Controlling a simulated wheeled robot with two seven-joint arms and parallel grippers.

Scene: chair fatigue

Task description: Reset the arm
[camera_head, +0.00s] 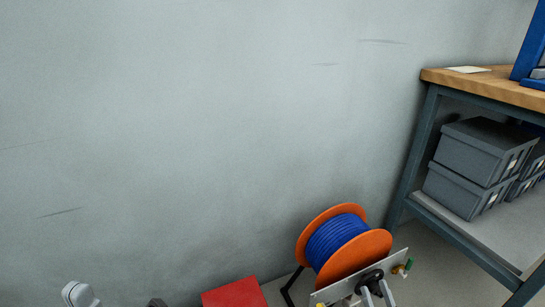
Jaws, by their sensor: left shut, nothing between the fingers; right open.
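My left gripper (157,302) shows only as a small dark tip at the bottom edge, left of the red box; it is shut and empty, and the rest is cut off. My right gripper (376,291) is at the bottom, in front of the pale plate of the hose reel. Its grey fingers are apart, and nothing is seen held between them. A black round part shows just above the fingers; I cannot tell whether they touch it. Most of both arms lies below the picture.
An orange reel with blue hose (336,240) stands on the floor by the wall. A red box (234,293) lies left of it. At right is a workbench (490,88) with grey bins (482,150) on its shelf. The wall area at left is clear.

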